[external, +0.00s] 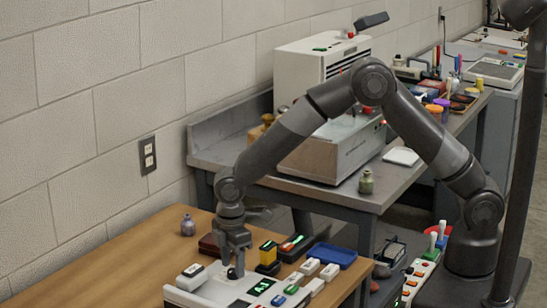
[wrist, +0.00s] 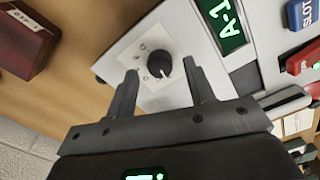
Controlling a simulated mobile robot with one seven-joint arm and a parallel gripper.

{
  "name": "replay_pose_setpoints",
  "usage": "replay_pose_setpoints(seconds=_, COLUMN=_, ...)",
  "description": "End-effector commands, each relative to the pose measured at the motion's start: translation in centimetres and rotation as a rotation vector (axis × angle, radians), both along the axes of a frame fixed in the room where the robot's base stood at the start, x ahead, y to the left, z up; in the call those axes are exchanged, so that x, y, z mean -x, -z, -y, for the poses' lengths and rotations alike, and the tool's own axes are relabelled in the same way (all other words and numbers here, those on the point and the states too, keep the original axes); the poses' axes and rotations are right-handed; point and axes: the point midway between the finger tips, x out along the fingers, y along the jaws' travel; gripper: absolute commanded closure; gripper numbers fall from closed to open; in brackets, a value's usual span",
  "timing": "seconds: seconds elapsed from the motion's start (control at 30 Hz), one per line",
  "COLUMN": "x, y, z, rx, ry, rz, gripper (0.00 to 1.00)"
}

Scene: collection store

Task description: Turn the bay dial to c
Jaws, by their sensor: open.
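The bay dial is a round black knob (wrist: 159,66) with a pale pointer line, set on a light square plate with small letters around it. The letters are too small to read surely. The dial sits on a white panel (wrist: 117,67), beside a green lit display (wrist: 220,22) that reads "A-1" in part. My gripper (wrist: 161,80) is open, with one finger on each side of the dial and a gap to it. In the external view my gripper (external: 234,268) points down over the panel (external: 215,286), and the dial is mostly hidden by the fingers.
Blue and red labelled blocks (wrist: 302,14) stand right of the display. A dark red box (wrist: 24,42) lies left of the panel. The table's near left is clear.

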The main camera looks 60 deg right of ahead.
Motion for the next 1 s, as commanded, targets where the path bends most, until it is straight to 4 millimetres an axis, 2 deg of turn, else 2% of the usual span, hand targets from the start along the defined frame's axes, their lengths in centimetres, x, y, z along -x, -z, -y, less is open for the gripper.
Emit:
replay_pose_setpoints(seconds=0.13, x=0.0, y=1.13, z=0.0, rx=0.0, ry=0.0, rz=0.0, gripper=0.51)
replay_pose_setpoints(seconds=0.43, x=0.0, y=1.36, z=0.0, rx=-0.001, ry=0.0, rz=0.0, gripper=0.51)
replay_pose_setpoints(seconds=1.0, x=0.0, y=1.32, z=-0.01, rx=-0.001, ry=0.0, rz=0.0, gripper=0.95)
